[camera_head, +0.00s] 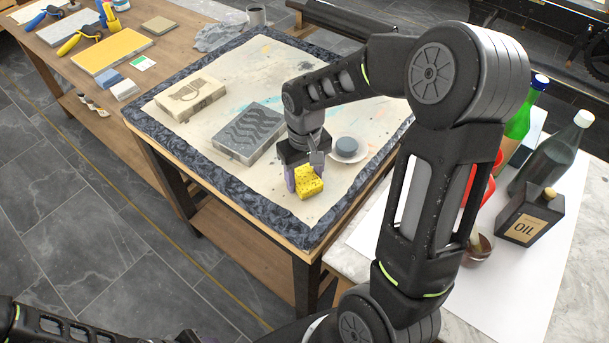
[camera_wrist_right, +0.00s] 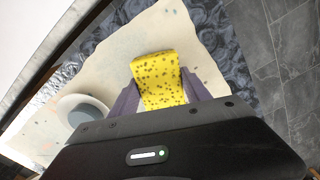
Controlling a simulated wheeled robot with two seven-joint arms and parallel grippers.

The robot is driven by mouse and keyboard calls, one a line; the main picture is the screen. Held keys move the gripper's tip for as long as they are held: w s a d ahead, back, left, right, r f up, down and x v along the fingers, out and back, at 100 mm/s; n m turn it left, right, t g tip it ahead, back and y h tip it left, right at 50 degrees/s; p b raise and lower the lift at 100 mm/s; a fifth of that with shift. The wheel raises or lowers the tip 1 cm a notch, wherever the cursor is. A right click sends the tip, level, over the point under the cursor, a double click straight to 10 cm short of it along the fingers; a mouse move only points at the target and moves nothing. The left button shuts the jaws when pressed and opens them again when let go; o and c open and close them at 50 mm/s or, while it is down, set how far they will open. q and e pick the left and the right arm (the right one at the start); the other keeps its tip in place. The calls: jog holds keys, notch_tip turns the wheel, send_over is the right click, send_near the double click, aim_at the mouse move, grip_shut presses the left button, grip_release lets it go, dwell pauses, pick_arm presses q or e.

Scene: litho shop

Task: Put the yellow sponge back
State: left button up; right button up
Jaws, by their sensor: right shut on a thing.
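The yellow sponge (camera_head: 309,181) has dark pores and is at the near corner of the cloth-covered table, in the head view. My right gripper (camera_head: 304,186) is shut on it from above, with a purple finger showing at its left side. In the right wrist view the sponge (camera_wrist_right: 159,80) sits between the two purple fingers of the right gripper (camera_wrist_right: 160,100). I cannot tell whether the sponge touches the cloth. A white saucer (camera_head: 360,156) with a grey-blue round piece stands to the right of the gripper; it also shows in the wrist view (camera_wrist_right: 62,107).
A grey stone with wavy lines (camera_head: 249,132) and a pale stone with a picture (camera_head: 191,97) lie on the cloth (camera_head: 255,70). Bottles, an oil can (camera_head: 530,216) and a white sheet (camera_head: 507,300) are on the right counter. A wooden side table with tools is at upper left.

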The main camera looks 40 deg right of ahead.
aim_at(305, 176)
jog(key=shift+f, duration=0.25)
jog(key=o, duration=1.2)
jog(key=shift+r, duration=0.1)
jog(key=shift+r, duration=0.15)
notch_tip(305, 176, up, 12)
